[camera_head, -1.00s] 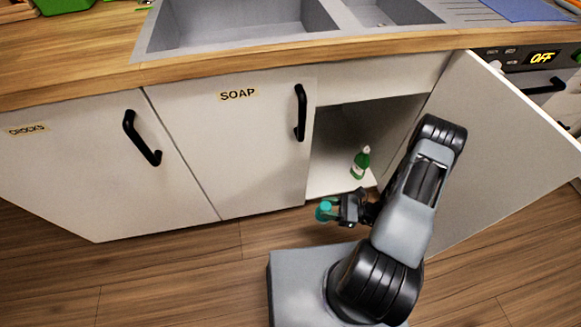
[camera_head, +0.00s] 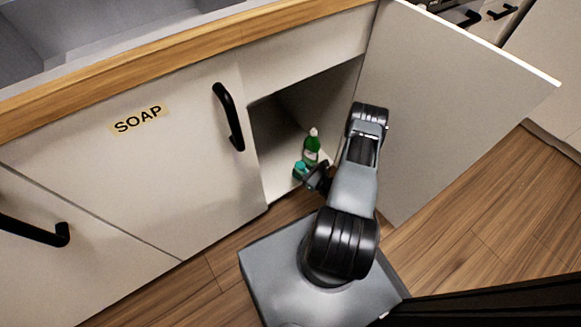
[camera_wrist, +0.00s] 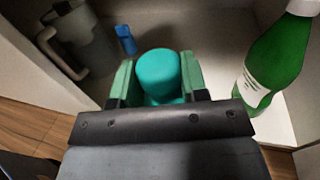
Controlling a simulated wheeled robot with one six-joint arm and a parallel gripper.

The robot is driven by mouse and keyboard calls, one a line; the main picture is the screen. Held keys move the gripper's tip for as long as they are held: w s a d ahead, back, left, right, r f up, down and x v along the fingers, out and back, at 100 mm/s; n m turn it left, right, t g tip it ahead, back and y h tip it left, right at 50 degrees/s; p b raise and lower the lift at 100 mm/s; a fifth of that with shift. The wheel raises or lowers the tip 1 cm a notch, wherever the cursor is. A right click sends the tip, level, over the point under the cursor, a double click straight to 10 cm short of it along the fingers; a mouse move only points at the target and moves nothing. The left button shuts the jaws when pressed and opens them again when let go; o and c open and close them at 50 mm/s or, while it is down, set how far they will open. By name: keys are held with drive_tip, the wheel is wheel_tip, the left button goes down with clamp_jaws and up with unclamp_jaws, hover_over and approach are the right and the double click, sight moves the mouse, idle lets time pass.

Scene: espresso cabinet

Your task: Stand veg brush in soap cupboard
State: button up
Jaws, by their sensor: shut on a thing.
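My gripper (camera_head: 308,174) is shut on a teal, round-ended thing, apparently the veg brush (camera_head: 300,167). In the wrist view its rounded teal end (camera_wrist: 158,70) shows between the green-sided fingers; the rest is hidden, and I cannot see bristles. My gripper is at this opening, close in front of a green bottle (camera_head: 311,150). I cannot tell whether the brush touches the cupboard floor (camera_head: 277,182).
In the wrist view, the green bottle (camera_wrist: 277,55) stands close on the right. A grey jug (camera_wrist: 85,42) and a small blue thing (camera_wrist: 126,40) are at the back left. The open door (camera_head: 440,95) stands right of my arm. Pale floor between jug and bottle looks free.

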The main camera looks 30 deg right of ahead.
drive_tip(key=shift+w+d+f+b, duration=0.25)
drive_tip(key=shift+w+f+b, duration=0.8)
drive_tip(key=shift+w+f, duration=0.6)
drive_tip(key=shift+w+d+f+b, duration=0.25)
drive_tip(key=shift+w+f+b, duration=0.95)
drive_tip(key=shift+f, duration=0.7)
drive_tip(key=shift+w+d+f+b, duration=0.25)
drive_tip(key=shift+w+f+b, duration=0.7)
drive_tip(key=shift+w+f, duration=0.7)
drive_tip(key=shift+s+f, duration=0.15)
drive_tip(key=shift+f, duration=0.1)
drive_tip(key=o, duration=0.9)
drive_tip(key=shift+o, duration=0.2)
